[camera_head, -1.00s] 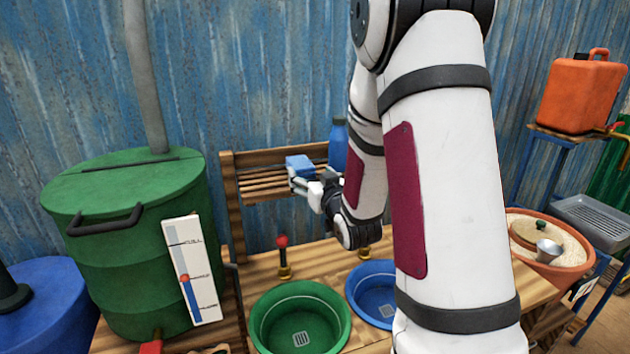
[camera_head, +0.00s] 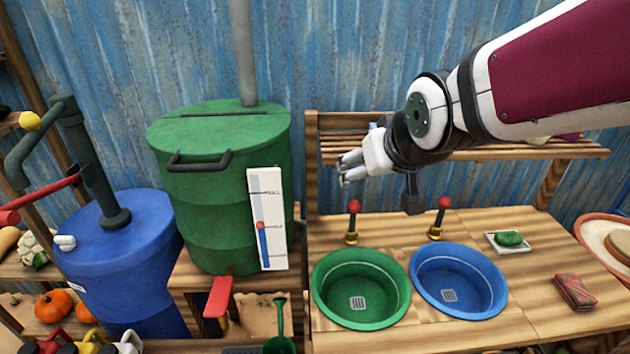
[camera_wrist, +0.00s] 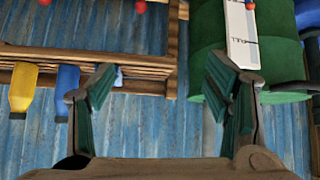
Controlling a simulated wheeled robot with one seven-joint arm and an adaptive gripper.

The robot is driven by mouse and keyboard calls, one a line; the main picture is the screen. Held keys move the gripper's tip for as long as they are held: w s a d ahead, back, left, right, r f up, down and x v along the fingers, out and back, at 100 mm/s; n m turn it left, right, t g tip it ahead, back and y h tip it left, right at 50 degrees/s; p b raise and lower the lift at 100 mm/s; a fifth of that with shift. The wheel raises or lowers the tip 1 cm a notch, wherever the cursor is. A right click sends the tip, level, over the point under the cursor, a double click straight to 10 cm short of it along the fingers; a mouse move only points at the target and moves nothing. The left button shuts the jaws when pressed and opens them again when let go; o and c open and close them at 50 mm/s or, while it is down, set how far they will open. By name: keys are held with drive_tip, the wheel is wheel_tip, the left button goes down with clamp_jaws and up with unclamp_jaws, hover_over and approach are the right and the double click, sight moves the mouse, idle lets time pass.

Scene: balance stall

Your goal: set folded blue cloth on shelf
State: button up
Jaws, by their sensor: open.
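The folded blue cloth (camera_head: 373,126) lies on the wooden slatted shelf (camera_head: 480,154), near its left end. In the head view my gripper and wrist hide nearly all of it; only a small blue bit shows. In the wrist view, which looks upside down, a small blue patch of the cloth (camera_wrist: 119,77) shows on the shelf edge beside the left finger. My gripper (camera_head: 343,169) is in front of the shelf's left end, apart from the cloth. Its fingers (camera_wrist: 172,82) are spread wide with nothing held between them.
Green (camera_head: 361,290) and blue basins (camera_head: 458,281) sit in the counter below, with red-knobbed taps behind them. A green barrel (camera_head: 220,190) stands left of the shelf. Blue (camera_wrist: 67,92) and yellow bottles (camera_wrist: 22,88) stand on the shelf. A dish with green soap (camera_head: 509,239) is on the counter.

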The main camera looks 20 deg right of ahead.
drive_tip(key=s+a+g+y, duration=0.1)
drive_tip(key=s+a+g, duration=0.1)
drive_tip(key=s, duration=0.5)
drive_tip(key=s+a+n+g, duration=0.1)
drive_tip(key=s+a, duration=0.3)
drive_tip(key=s, duration=0.4)
drive_tip(key=shift+s+a+r+g+y, duration=0.25)
drive_tip(key=shift+r+g+y, duration=0.05)
drive_tip(key=shift+g+y, duration=0.1)
